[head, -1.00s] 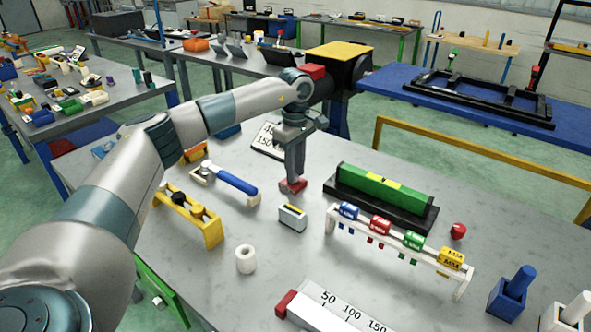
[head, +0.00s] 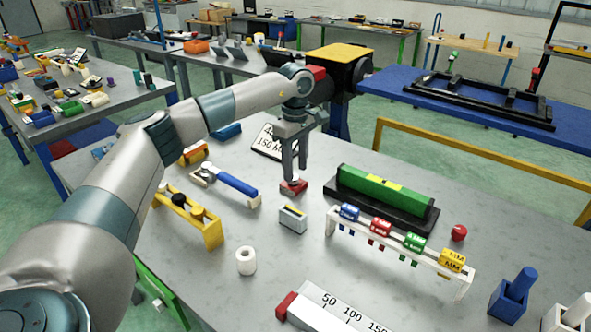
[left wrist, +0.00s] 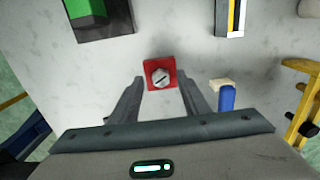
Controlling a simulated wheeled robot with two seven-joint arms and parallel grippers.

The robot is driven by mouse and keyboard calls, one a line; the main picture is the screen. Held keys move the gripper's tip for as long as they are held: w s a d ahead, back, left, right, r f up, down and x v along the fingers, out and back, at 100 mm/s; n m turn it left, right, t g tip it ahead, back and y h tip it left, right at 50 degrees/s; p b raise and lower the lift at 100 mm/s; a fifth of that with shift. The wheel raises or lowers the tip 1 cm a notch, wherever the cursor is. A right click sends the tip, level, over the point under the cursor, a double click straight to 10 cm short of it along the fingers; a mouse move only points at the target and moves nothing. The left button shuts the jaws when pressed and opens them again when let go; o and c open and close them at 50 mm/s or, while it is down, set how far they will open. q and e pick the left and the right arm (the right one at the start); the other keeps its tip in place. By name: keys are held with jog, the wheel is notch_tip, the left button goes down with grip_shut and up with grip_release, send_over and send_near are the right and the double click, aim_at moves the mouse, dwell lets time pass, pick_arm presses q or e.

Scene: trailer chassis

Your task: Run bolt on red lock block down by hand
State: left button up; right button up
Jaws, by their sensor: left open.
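The red lock block (head: 293,188) lies on the grey table near its middle. In the left wrist view the red block (left wrist: 150,66) shows a grey bolt head (left wrist: 161,78) with a dark slot on top. My left gripper (head: 294,176) points down right above the block. In the left wrist view its two fingers (left wrist: 160,84) are apart, one to each side of the bolt, with nothing held between them. I cannot tell whether the fingertips touch the block. My right gripper is in neither view.
A blue-handled tool (head: 234,184) lies left of the block. A small grey box (head: 292,219) stands in front of it. A green bar on a black base (head: 384,195) and a white rack with coloured tags (head: 405,255) are to the right.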

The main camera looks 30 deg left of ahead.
aim_at(295, 178)
pick_arm(q)
notch_tip(295, 178, up, 16)
jog(key=b, duration=0.2)
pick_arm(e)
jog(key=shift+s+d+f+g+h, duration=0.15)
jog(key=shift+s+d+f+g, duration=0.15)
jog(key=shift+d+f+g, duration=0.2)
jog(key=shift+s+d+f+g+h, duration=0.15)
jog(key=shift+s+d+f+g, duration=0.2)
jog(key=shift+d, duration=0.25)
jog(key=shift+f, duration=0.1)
